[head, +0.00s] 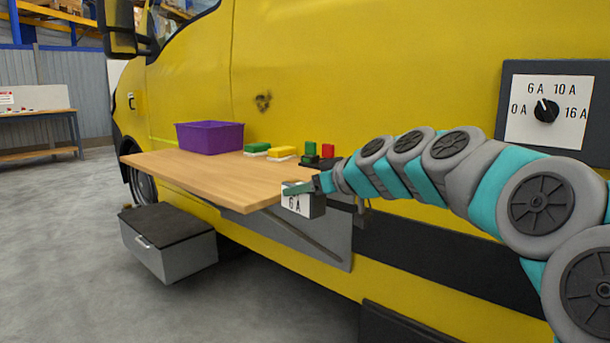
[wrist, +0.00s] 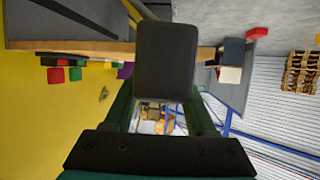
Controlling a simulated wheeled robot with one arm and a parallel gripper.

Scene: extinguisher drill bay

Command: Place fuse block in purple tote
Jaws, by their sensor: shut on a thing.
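The fuse block (head: 304,208), white-faced and dark-sided with "6 A" on its face, is in my gripper (head: 300,189) at the right end of the wooden shelf. In the wrist view its dark side (wrist: 165,62) fills the middle, between the fingers of my gripper (wrist: 160,105), which is shut on it. The purple tote (head: 211,138) stands upright on the far left part of the shelf, well apart from the block. Its inside is mostly hidden by its near wall. A bit of the tote (wrist: 124,71) shows in the wrist view.
The wooden shelf (head: 190,176) juts from a yellow van (head: 330,70); its middle is clear. Green (head: 257,147) and yellow (head: 282,151) blocks lie near its back, beside upright green and red (head: 327,150) ones. A dial panel (head: 548,110) shows 0 A to 16 A.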

